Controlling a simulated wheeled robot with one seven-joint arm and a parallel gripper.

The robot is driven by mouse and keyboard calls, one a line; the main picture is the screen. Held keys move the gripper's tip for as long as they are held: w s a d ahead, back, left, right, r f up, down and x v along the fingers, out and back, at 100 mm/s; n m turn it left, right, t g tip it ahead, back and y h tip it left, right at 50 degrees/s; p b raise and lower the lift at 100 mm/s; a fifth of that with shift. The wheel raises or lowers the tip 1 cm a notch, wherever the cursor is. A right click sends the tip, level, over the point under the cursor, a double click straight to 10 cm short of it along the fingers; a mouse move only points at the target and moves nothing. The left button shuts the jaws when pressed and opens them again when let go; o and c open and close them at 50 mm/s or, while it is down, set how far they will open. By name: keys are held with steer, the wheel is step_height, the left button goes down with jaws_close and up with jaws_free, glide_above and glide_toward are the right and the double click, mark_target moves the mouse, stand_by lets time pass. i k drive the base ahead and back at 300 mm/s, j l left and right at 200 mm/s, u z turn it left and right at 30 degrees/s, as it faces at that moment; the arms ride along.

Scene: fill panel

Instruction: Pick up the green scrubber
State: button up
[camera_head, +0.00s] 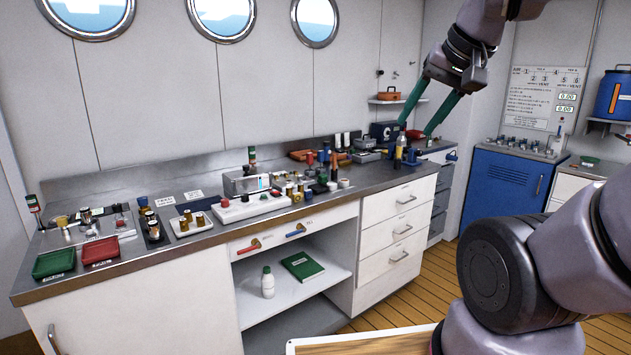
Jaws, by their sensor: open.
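My gripper (417,126) hangs at the upper right, its two teal fingers spread wide and pointing down. A small green object (590,160) lies on top of the white cabinet at the far right. It may be the green scrubber, but it is too small to tell. In the picture it is well to the right of my gripper and apart from it.
The steel counter (130,257) is crowded with small bottles and fittings. A green tray (54,263) and a red tray (100,250) sit at its left end. A blue cabinet (500,193) is at right.

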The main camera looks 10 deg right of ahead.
mark_target(322, 177)
steer(key=i+l, duration=0.15)
steer(key=i, duration=0.35)
steer(key=i+l, duration=0.2)
steer(key=i, duration=0.35)
steer(key=i+l+z, duration=0.1)
steer(key=i, duration=0.4)
steer(key=i+l, duration=0.2)
steer(key=i, duration=0.3)
